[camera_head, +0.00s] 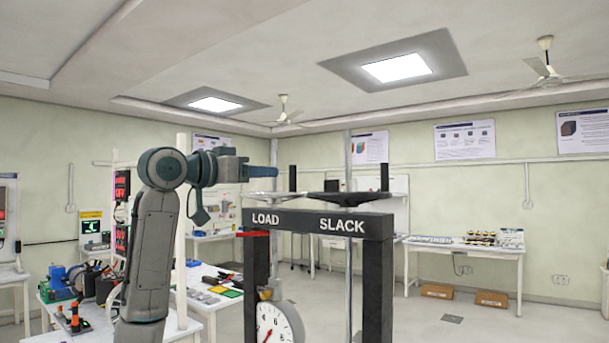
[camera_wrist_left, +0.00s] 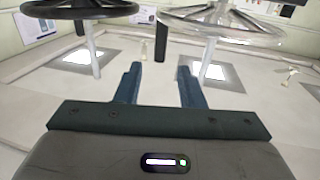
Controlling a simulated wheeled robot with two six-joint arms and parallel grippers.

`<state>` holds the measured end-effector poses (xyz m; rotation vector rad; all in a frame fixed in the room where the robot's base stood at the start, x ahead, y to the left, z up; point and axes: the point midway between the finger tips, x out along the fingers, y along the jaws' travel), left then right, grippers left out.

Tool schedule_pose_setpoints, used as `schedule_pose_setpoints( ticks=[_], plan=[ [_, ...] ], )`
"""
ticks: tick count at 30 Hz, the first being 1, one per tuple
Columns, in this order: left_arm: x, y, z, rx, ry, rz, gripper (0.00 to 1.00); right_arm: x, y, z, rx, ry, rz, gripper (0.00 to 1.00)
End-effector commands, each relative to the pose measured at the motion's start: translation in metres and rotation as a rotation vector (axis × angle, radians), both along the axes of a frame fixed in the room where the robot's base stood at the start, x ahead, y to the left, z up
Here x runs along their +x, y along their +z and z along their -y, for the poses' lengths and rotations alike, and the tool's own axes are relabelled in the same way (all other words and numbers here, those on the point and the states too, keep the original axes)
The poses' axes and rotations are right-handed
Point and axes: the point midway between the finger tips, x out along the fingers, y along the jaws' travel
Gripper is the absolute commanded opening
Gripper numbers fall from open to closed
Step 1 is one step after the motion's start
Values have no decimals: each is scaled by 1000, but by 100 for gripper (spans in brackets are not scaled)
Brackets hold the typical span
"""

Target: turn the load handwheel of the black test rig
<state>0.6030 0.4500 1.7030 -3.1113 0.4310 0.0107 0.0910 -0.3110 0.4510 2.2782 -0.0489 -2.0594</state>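The black test rig (camera_head: 320,222) stands right of centre in the head view, its crossbeam lettered LOAD and SLACK. Above LOAD lies a grey handwheel (camera_head: 262,195) with an upright black handle (camera_head: 293,178). Above SLACK lies a black handwheel (camera_head: 345,198). My left gripper (camera_head: 277,172) is just above the load wheel, left of its handle. In the wrist view, which looks upside down, its fingers (camera_wrist_left: 158,85) are apart with nothing between them. The silver load wheel (camera_wrist_left: 225,22) and its handle (camera_wrist_left: 161,42) are beyond the fingertips; the black wheel (camera_wrist_left: 80,9) is at upper left. My right gripper is out of view.
A round dial gauge (camera_head: 277,322) hangs under the beam. A thin metal rod (camera_head: 348,160) rises through the slack wheel. A table with instruments (camera_head: 210,292) stands behind my left arm. Another table (camera_head: 465,247) stands at the back right, with open floor before it.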

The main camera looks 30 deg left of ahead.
Motion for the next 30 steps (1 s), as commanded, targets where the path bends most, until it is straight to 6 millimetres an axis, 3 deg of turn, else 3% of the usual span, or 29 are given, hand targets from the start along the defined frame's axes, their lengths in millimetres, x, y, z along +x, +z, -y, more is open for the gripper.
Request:
schedule_pose_setpoints(
  ticks=[5, 13, 18, 24, 30],
  plan=[
    [22, 4, 7, 0, -3, -2, 35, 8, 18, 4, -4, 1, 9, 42],
    [72, 4, 21, -1, -3, -3, 35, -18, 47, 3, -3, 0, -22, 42],
    [93, 2, 27, 0, -2, -2, 35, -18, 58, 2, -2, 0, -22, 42],
    [101, 0, 29, 0, 1, 0, 35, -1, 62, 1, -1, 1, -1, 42],
    [102, -1, 29, 1, 1, 0, 35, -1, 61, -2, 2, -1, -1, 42]
  ],
)
